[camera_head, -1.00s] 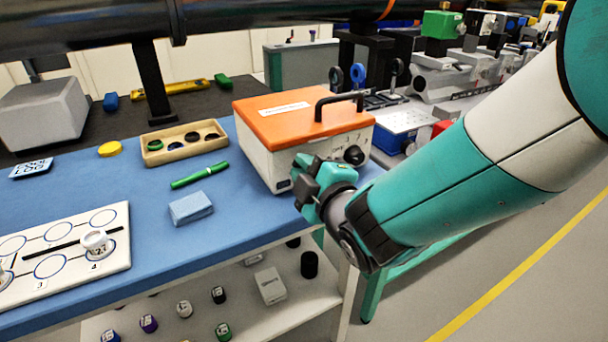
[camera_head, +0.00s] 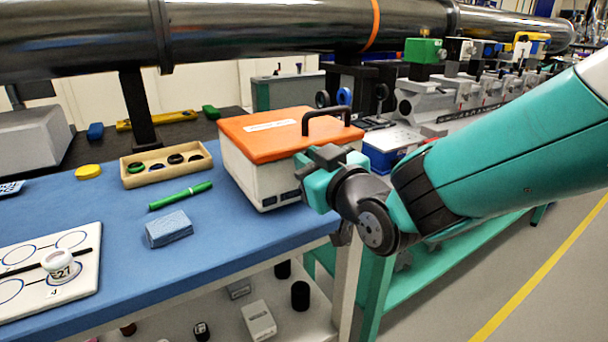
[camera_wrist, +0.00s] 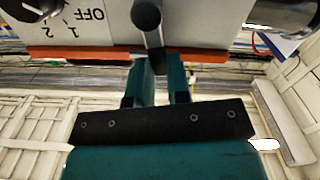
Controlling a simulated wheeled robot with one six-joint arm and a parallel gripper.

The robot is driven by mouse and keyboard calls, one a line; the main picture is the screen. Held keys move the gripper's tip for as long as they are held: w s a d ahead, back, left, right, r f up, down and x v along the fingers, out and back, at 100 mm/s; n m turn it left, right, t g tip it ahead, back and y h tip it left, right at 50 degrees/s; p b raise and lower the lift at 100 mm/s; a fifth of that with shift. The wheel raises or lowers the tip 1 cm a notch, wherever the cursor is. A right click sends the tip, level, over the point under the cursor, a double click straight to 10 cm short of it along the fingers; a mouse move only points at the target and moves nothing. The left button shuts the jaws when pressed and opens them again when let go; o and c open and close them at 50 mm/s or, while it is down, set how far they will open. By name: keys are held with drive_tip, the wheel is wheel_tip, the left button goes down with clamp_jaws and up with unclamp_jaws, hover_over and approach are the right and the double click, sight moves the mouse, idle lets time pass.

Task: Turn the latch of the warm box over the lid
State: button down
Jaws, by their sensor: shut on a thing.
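The warm box (camera_head: 262,181) is a white box with an orange lid (camera_head: 270,138), shut, with a black handle (camera_head: 331,112). It stands at the right end of the blue bench top. My gripper (camera_head: 318,165) is at the box's front, level with the lid edge, and hides part of that face. In the wrist view the latch (camera_wrist: 147,22) is a dark bar across the orange lid edge (camera_wrist: 85,53). My teal fingers (camera_wrist: 159,72) are shut on its end. A dial marked OFF, 1, 2 (camera_wrist: 30,8) is beside it.
The blue bench (camera_head: 110,215) holds a green pen (camera_head: 180,196), a blue block (camera_head: 168,229), a wooden tray (camera_head: 133,179) and a white board (camera_head: 40,295). A black beam pipe (camera_head: 260,30) runs behind. Open floor (camera_head: 480,270) lies at right.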

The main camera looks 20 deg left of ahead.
drive_tip(key=shift+w+d+m+b, duration=0.2)
drive_tip(key=shift+m+b, duration=0.05)
drive_tip(key=shift+m, duration=0.3)
drive_tip(key=shift+w+d+m+b, duration=0.15)
drive_tip(key=shift+m+b, duration=0.1)
drive_tip(key=shift+m, duration=0.3)
drive_tip(key=c, duration=1.1)
unclamp_jaws()
drive_tip(key=shift+d, duration=0.1)
drive_tip(key=b+v, duration=0.3)
drive_tip(key=v, duration=1.4)
drive_tip(key=shift+s+b, duration=0.2)
drive_tip(key=shift+b, duration=0.1)
drive_tip(key=shift+d, duration=0.1)
